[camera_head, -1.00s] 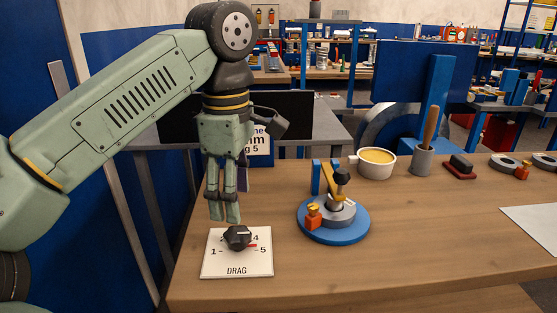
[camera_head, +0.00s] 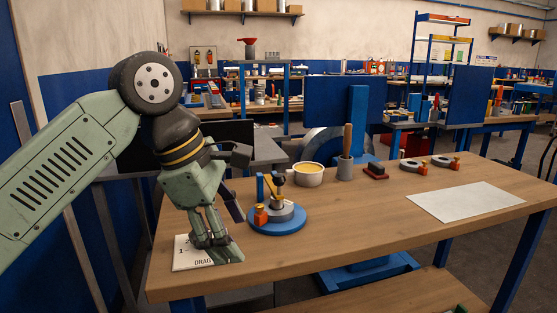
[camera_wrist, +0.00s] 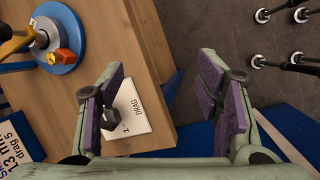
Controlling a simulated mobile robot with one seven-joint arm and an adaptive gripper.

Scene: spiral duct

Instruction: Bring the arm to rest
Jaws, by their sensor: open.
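My gripper (camera_head: 212,240) is on the left in the head view, over the white DRAG card (camera_head: 190,262) at the table's near left corner. In the wrist view my gripper (camera_wrist: 168,95) has its two purple-padded fingers wide apart with nothing between them. The DRAG card (camera_wrist: 130,112) shows past the left finger, with a dark knob (camera_wrist: 108,118) on it partly behind that finger. In the head view the gripper hides the knob and much of the card. Whether a finger touches the knob I cannot tell.
A blue round base (camera_head: 277,221) with an orange-knobbed fixture stands just right of my gripper. Behind it are a cup of yellow stuff (camera_head: 308,175), a wooden-handled tool (camera_head: 347,150) and a dark block (camera_head: 376,171). A white sheet (camera_head: 466,202) lies right. The table's middle front is clear.

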